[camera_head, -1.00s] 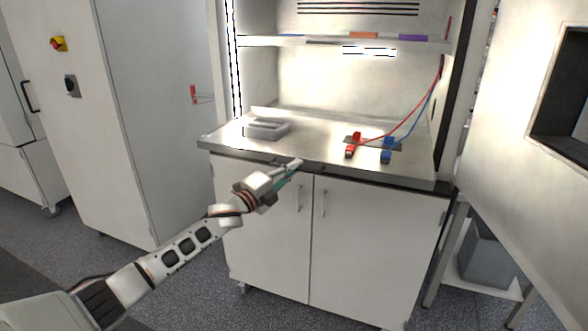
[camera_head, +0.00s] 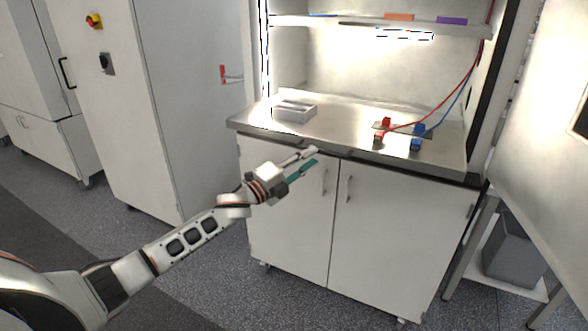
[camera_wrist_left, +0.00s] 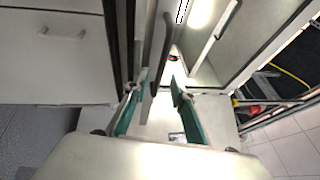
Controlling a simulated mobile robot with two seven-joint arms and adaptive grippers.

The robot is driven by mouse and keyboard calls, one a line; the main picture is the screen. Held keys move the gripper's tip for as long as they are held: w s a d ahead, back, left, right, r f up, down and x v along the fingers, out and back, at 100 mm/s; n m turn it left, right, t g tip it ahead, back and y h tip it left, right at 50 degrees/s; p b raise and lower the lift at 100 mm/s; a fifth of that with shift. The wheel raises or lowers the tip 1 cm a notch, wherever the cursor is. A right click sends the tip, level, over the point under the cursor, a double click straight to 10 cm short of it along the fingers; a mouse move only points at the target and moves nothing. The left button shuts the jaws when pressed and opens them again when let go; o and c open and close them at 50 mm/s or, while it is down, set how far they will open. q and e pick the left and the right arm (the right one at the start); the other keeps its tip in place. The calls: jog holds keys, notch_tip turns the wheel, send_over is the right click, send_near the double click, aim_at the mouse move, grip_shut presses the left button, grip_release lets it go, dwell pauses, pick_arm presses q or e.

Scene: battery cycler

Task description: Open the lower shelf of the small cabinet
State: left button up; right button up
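The small cabinet is the white unit under the worktop, with a left door (camera_head: 285,220) and a right door (camera_head: 395,240), both shut. The left door has an upright handle (camera_head: 325,181) near the middle seam, and the right door has a handle (camera_head: 349,189) beside it. My left gripper (camera_head: 312,159) is just below the worktop's front edge, a little above and left of the left door's handle. Its fingers are spread with nothing seen held; the wrist view also shows the gap between them (camera_wrist_left: 160,97). My right gripper is not in view.
The worktop (camera_head: 345,125) holds a grey tray (camera_head: 294,111), a red clamp (camera_head: 381,131) and a blue clamp (camera_head: 417,138) with cables. A tall cabinet (camera_head: 190,100) stands left. A grey bin (camera_head: 512,250) sits at the right. Floor in front is clear.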

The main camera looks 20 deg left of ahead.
pick_arm(q)
jog(key=v, duration=0.6)
jog(key=shift+s+a, duration=0.15)
jog(key=shift+s, duration=0.15)
jog(key=s+d+f+n+g+y, duration=0.1)
jog(key=s+d+f+n, duration=0.1)
jog(key=s+f+n, duration=0.3)
jog(key=s+d+f+n+g+y, duration=0.1)
jog(key=s+d+f, duration=0.2)
jog(key=f, duration=0.5)
jog(key=s+d+f+n+y, duration=0.1)
jog(key=s+d+f+n, duration=0.1)
jog(key=s+f+n, duration=0.3)
jog(key=s+d+f+n+g+y, duration=0.1)
jog(key=s+f+n, duration=0.3)
jog(key=s+f, duration=0.4)
jog(key=s+d+f+n+g+y, duration=0.1)
jog(key=s+d+f+n+g, duration=0.3)
jog(key=s+f, duration=0.5)
jog(key=s, duration=0.4)
jog(key=shift+s+d+f+y, duration=0.2)
jog(key=shift+s+y, duration=0.1)
jog(key=shift+s, duration=0.1)
